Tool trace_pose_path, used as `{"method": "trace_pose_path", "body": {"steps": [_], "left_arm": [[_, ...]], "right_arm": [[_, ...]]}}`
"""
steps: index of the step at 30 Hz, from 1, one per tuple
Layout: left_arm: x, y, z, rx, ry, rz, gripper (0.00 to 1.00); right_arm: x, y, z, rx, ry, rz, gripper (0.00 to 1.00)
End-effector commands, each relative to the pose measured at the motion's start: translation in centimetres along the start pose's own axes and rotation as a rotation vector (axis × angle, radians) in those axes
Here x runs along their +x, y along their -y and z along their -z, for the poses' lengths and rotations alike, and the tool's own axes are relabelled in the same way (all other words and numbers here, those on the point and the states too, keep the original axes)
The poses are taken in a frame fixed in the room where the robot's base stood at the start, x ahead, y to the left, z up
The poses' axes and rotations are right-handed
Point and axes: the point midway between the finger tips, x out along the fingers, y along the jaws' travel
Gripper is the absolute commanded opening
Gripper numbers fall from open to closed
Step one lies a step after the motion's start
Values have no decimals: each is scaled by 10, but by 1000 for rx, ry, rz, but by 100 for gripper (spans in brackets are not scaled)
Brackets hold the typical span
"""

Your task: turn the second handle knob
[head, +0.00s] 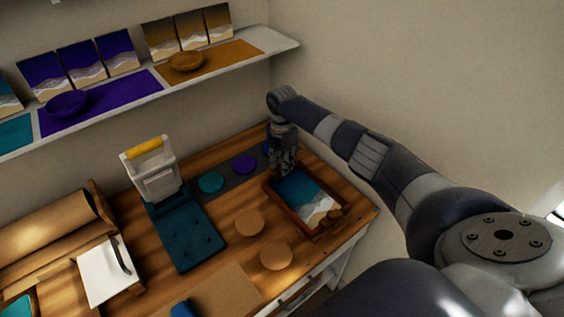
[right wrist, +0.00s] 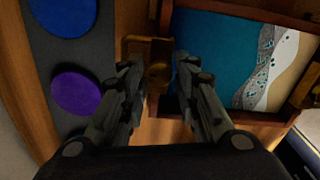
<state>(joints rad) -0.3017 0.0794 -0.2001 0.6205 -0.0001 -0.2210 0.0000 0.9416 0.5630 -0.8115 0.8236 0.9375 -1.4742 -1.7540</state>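A wooden tray (head: 287,210) with a blue sea-and-sand picture inside lies on the bench in the head view. A brass handle piece with a knob (head: 331,217) sits at its near right end. In the right wrist view the tray (right wrist: 245,14) is at upper right, with another brass knob (right wrist: 158,76) at its left end. My right gripper (head: 285,168) points down at the tray's far end. In the right wrist view its fingers (right wrist: 158,64) are open, one on each side of that knob; contact cannot be told. My left gripper is out of view.
Teal and purple discs (head: 244,164) lie on a dark strip beside the tray. Two round wooden coasters (head: 276,256) lie nearer. A white press with a yellow handle (head: 146,148) and a dark teal mat (head: 184,236) stand left. A shelf (head: 280,40) runs above.

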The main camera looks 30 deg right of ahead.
Motion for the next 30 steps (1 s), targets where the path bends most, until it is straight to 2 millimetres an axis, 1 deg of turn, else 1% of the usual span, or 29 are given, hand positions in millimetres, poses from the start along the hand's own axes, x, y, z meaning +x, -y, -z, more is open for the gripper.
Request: {"method": "trace_pose_path", "body": {"steps": [1, 2, 3, 10, 16, 23, 30], "left_arm": [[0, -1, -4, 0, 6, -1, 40], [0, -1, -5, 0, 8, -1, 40], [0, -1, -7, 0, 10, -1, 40], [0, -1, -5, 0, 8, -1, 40], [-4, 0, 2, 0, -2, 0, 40], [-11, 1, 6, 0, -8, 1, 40], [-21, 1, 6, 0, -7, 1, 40]], "right_arm": [[0, 0, 0, 0, 0, 0, 9], [0, 0, 0, 0, 0, 0, 2], [0, 0, 0, 0, 0, 0, 0], [-1, 0, 0, 7, 0, 0, 0], [-1, 0, 1, 63, -2, 0, 0], [-2, 0, 1, 218, -2, 0, 0], [-2, 0, 1, 442, -3, 1, 0]]}}
